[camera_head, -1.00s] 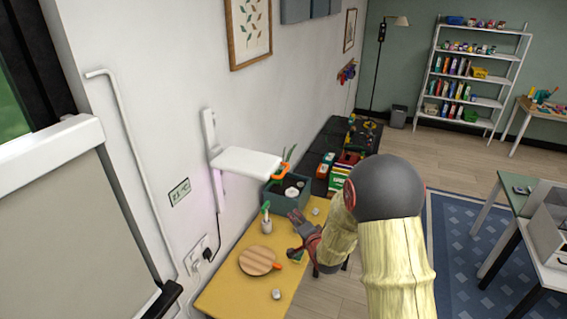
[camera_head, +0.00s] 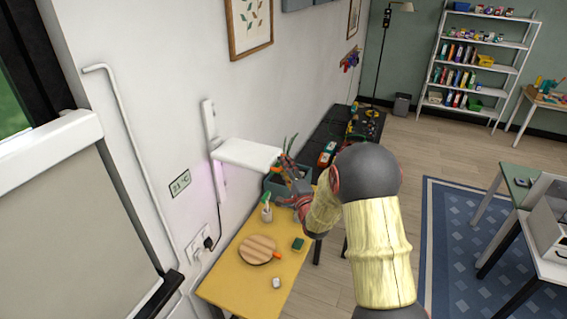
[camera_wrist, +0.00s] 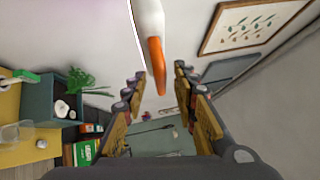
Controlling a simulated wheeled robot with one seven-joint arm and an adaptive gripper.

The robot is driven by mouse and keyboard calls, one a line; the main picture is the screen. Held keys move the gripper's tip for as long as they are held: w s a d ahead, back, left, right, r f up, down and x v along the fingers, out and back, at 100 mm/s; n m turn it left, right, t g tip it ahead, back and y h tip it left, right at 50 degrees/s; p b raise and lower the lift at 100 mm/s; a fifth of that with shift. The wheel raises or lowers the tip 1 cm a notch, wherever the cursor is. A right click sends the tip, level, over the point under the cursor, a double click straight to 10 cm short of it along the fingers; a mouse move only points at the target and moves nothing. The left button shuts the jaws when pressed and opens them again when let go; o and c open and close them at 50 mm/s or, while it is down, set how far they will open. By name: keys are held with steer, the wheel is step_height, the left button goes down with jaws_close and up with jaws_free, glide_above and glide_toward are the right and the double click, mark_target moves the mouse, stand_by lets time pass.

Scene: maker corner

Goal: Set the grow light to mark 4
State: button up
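The grow light (camera_head: 247,154) is a white flat panel standing out from an upright wall rail (camera_head: 208,123), with a violet glow beneath. In the wrist view, the white light (camera_wrist: 147,18) ends in an orange handle (camera_wrist: 156,66). My gripper (camera_wrist: 158,88) is open, with a finger on either side of the handle's line and the handle between or just beyond the tips. Contact cannot be told. In the head view my gripper (camera_head: 289,163) is at the panel's right end, partly hiding the planter. No mark numbers are readable.
A dark green planter (camera_head: 273,186) stands under the light's end. A display (camera_head: 179,184) is on the wall.

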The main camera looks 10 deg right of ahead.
steer(key=shift+w+a+r, duration=0.1)
steer(key=shift+w+a, duration=0.05)
steer(key=shift+w, duration=0.4)
steer(key=c, duration=0.3)
steer(key=c, duration=0.4)
jaws_close()
